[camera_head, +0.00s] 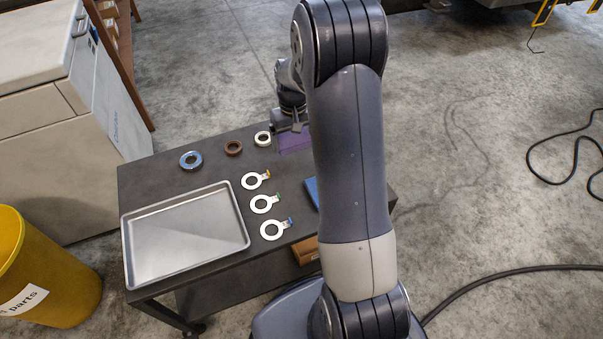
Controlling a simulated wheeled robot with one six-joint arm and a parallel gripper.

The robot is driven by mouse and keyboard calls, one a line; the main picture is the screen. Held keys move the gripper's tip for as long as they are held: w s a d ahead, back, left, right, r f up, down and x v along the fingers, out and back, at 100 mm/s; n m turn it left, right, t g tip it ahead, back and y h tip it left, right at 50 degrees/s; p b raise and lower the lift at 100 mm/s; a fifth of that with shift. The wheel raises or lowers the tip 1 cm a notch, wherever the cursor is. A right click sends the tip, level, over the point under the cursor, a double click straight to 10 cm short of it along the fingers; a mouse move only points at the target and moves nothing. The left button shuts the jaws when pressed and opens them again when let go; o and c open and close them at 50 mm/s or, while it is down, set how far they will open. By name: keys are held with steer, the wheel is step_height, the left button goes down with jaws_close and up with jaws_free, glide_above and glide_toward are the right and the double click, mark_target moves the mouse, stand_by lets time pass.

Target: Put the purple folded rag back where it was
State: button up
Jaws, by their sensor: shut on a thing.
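The purple folded rag (293,143) is at the back right part of the dark cart top (160,172), just right of the white ring. My gripper (291,130) is above it, shut on the rag. My arm hides the rag's right side, and I cannot tell whether the rag touches the cart top. A blue flat thing (312,190), perhaps another folded rag, lies nearer on the cart and is partly hidden by my arm.
A yellow bin (45,270) and a white cabinet (50,130) stand left.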

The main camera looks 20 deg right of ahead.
mark_target(302, 137)
steer(key=shift+d+r+b, duration=0.4)
steer(key=shift+d+b, duration=0.25)
steer(key=shift+b, duration=0.35)
steer(key=shift+d+r+b, duration=0.35)
steer(key=shift+d+b, duration=0.25)
steer(key=shift+b, duration=0.35)
step_height(302, 137, down, 10)
steer(key=b, duration=0.3)
steer(key=shift+r, duration=0.2)
steer(key=shift+f, duration=0.15)
steer(key=o, duration=0.8)
steer(key=shift+c, duration=0.2)
step_height(302, 137, up, 12)
steer(key=p, duration=0.3)
steer(key=shift+r, duration=0.2)
